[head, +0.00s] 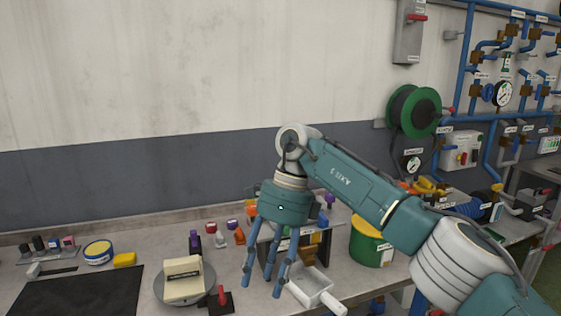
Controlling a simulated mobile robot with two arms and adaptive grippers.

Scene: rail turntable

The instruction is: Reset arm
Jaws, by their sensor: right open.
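My right arm comes in from the lower right in the head view, bent at a high elbow. My right gripper (265,277) hangs from it with its blue fingers pointing down and spread apart. It is open and empty, in front of a small bench rack (318,246). A white scoop-like tray with a handle (314,287) lies just right of the fingers; I cannot tell whether they touch it. A round grey turntable (161,291) with a cream block (184,279) on it stands to the left of the fingers. My left gripper is not in view.
A black mat (78,293) covers the bench's front left. A red-handled lever (222,297) stands beside the turntable. Blue pipes (468,60) and a green reel (414,111) are on the wall.

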